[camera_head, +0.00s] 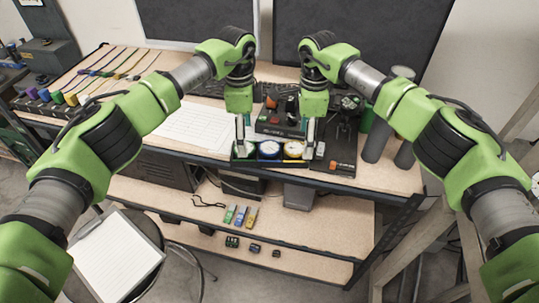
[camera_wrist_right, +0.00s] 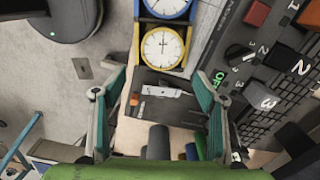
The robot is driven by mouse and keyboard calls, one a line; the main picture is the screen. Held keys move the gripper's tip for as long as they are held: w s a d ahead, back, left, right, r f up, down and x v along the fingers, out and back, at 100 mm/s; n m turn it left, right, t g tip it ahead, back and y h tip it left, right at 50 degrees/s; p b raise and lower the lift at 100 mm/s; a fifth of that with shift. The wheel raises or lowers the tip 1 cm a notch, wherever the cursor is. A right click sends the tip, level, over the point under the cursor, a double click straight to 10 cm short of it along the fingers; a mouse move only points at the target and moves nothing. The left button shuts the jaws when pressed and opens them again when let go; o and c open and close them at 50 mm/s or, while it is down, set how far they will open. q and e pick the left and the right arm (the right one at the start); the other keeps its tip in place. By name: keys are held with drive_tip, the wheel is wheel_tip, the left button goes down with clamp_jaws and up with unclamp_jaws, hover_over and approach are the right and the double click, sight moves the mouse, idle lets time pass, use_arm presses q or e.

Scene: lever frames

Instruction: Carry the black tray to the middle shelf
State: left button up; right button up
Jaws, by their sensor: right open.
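The black tray (camera_head: 268,161) sits at the front edge of the bench's top surface in the head view. It holds round dials with green, blue and yellow frames; the blue dial (camera_wrist_right: 166,5) and yellow dial (camera_wrist_right: 162,47) show in the right wrist view. My left gripper (camera_head: 240,149) points down at the tray's left end; its jaw state is unclear. My right gripper (camera_head: 314,150) points down at the tray's right end. Its two fingers (camera_wrist_right: 158,108) are spread apart, with nothing clasped between them. The middle shelf (camera_head: 325,222) lies below the bench top.
A clipboard (camera_head: 115,255) lies on a stool. The shelf's right part looks clear.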

sight(258, 163)
use_arm(q)
wheel_tip(258, 163, down, 5)
drive_tip(key=shift+f, duration=0.15)
use_arm(e)
wheel_tip(258, 163, down, 5)
drive_tip(key=shift+f, duration=0.15)
use_arm(q)
drive_tip(key=c, duration=0.7)
use_arm(e)
drive_tip(key=c, duration=0.8)
use_arm(q)
drive_tip(key=shift+s, duration=0.1)
drive_tip(key=c, duration=0.6)
use_arm(e)
drive_tip(key=shift+c, duration=1.1)
use_arm(q)
drive_tip(key=shift+c, duration=0.2)
drive_tip(key=shift+r, duration=0.2)
